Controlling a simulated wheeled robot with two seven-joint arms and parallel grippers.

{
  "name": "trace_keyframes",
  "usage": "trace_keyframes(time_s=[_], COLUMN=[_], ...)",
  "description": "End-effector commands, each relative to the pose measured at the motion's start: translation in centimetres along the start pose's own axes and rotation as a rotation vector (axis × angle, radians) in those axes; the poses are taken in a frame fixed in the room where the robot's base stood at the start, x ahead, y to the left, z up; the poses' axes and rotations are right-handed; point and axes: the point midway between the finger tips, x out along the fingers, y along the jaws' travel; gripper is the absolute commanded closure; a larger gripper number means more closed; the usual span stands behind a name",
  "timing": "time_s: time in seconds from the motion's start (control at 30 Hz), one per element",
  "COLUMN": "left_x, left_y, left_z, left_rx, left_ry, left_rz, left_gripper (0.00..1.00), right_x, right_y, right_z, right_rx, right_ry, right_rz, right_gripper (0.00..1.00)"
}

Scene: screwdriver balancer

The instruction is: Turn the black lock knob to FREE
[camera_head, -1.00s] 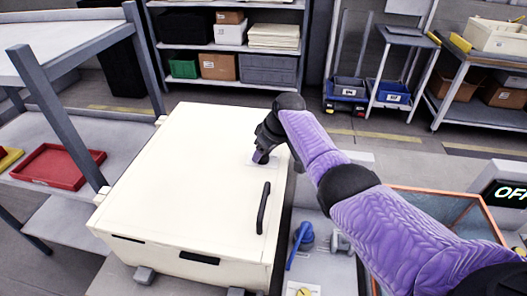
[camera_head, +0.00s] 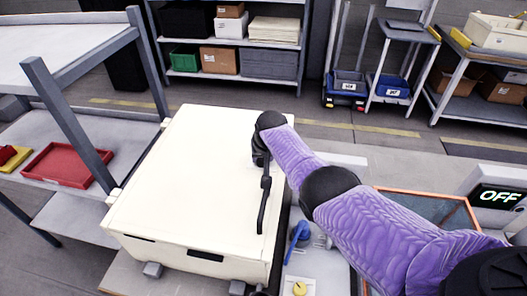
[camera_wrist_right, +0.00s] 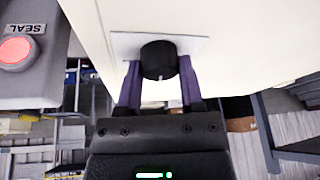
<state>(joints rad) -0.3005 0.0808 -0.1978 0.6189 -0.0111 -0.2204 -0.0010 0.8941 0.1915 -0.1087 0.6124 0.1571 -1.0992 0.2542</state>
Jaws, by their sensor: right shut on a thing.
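The black lock knob (camera_wrist_right: 158,60) sits on a pale plate (camera_wrist_right: 195,46) on the white panel in the right wrist view. A short white mark shows on the knob's lower side. My right gripper (camera_wrist_right: 159,76) has one purple finger on each side of the knob and is shut on it. In the head view my right gripper (camera_head: 258,160) is at the right side of the white cabinet's top (camera_head: 200,165), and the knob is hidden behind it. I cannot read a FREE label. My left gripper is not in view.
A display reads OFF (camera_head: 500,196). A red SEAL button (camera_wrist_right: 15,50) shows in the wrist view.

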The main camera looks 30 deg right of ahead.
Motion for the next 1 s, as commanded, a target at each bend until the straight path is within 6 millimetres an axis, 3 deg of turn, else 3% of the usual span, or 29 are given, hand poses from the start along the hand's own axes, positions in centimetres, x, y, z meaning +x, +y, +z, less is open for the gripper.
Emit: trace_keyframes(time_s=[0.37, 1.0], left_x=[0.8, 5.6], left_y=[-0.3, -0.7], left_z=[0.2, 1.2], left_rx=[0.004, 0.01], left_ry=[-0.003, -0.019], left_rz=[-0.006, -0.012], left_gripper=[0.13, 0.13], right_x=[0.2, 0.3], right_y=[-0.2, -0.2], right_z=[0.0, 0.1], right_rx=[0.328, 0.77], right_ry=[0.02, 0.043], right_rz=[0.133, 0.316], right_gripper=[1.0, 1.0])
